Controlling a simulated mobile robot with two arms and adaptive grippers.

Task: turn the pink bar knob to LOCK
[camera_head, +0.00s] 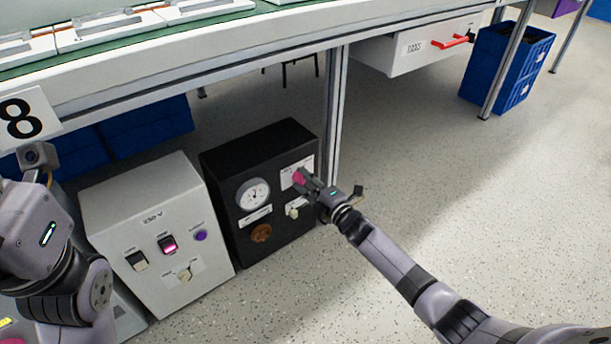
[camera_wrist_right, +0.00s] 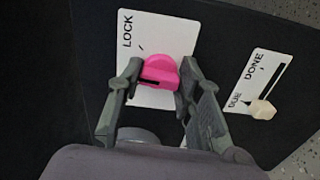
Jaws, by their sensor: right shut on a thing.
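The pink bar knob (camera_head: 299,178) is on a white label plate at the upper right of the black box's front (camera_head: 272,215). My right gripper (camera_head: 304,182) reaches it from the right. In the right wrist view the two fingers of the right gripper (camera_wrist_right: 161,70) are shut on the pink knob (camera_wrist_right: 160,76), one on each side. The word LOCK (camera_wrist_right: 126,28) is printed at the plate's upper left, with a short tick between it and the knob. The fingers hide part of the knob and plate. My left arm shows at the left edge; its fingers are out of view.
The black box also has a gauge (camera_head: 253,194), a brown knob (camera_head: 261,233) and a cream slider (camera_wrist_right: 263,110) beside DUE and DONE. A grey box (camera_head: 160,240) with switches stands left of it. A table leg (camera_head: 335,110) rises close behind.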

